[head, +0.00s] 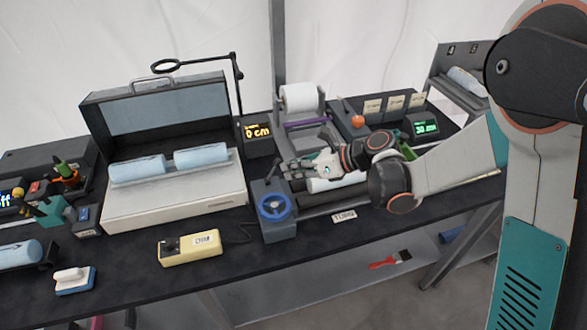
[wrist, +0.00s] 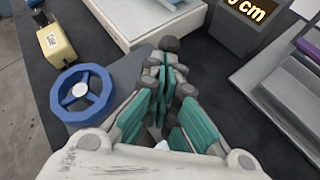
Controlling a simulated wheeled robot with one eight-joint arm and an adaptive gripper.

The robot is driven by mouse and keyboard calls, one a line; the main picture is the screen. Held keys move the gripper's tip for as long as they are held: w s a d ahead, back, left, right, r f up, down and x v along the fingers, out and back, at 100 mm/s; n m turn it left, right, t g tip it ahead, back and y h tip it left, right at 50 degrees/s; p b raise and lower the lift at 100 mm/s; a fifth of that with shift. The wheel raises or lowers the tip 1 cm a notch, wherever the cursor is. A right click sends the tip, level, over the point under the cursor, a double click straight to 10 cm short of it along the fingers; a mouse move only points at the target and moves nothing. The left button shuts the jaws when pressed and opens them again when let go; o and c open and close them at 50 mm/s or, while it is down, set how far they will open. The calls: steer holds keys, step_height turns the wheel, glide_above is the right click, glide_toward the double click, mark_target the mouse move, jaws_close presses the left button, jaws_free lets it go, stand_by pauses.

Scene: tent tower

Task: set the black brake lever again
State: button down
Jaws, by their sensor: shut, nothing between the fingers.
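The black brake lever (head: 273,167) stands on the dark grey block that carries the blue handwheel (head: 274,206). Its round black knob (wrist: 170,44) shows in the wrist view just beyond my fingertips, and most of its stem is hidden behind my fingers. My gripper (head: 286,168) is shut and empty, low over the machine beside the lever. In the wrist view my gripper (wrist: 164,66) has its teal finger pads together, close to the knob. I cannot tell whether the fingers touch the lever. The handwheel also shows in the wrist view (wrist: 80,92), left of my fingers.
A white roller (head: 335,182) lies under my forearm. An open case (head: 174,198) with two pale blue rolls stands to the left. A "0 cm" display (head: 257,131) stands behind the lever. A yellow box (head: 190,248) sits at the front. A paper roll (head: 299,98) is behind.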

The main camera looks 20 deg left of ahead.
steer(key=shift+s+a+r+h+p, duration=0.15)
steer(key=shift+a+r+h+p, duration=0.1)
steer(key=shift+r+h+p, duration=0.05)
steer(key=shift+s+a+r+n+t+h+p, duration=0.4)
steer(key=shift+a+r+n+t+h+p, duration=0.15)
steer(key=shift+h+p, duration=0.35)
steer(key=shift+s+a+r+t+h+p, duration=0.25)
steer(key=shift+s+a+r+h+p, duration=0.25)
steer(key=shift+h, duration=0.3)
steer(key=shift+s+a+r+n+t+h+p, duration=0.1)
steer(key=shift+s+a+n+t+h+p, duration=0.15)
steer(key=shift+a+h, duration=0.2)
steer(key=shift+s+a+n+t+h+p, duration=0.15)
steer(key=shift+a+n+t+h, duration=0.15)
steer(key=shift+a+h, duration=0.15)
steer(key=shift+s+a+t+h, duration=0.4)
steer(key=shift+a+h, duration=0.3)
steer(key=shift+h, duration=0.2)
steer(key=shift+w, duration=0.1)
steer(key=shift+d, duration=0.1)
steer(key=shift+r+p, duration=0.5)
steer(key=shift+r, duration=0.25)
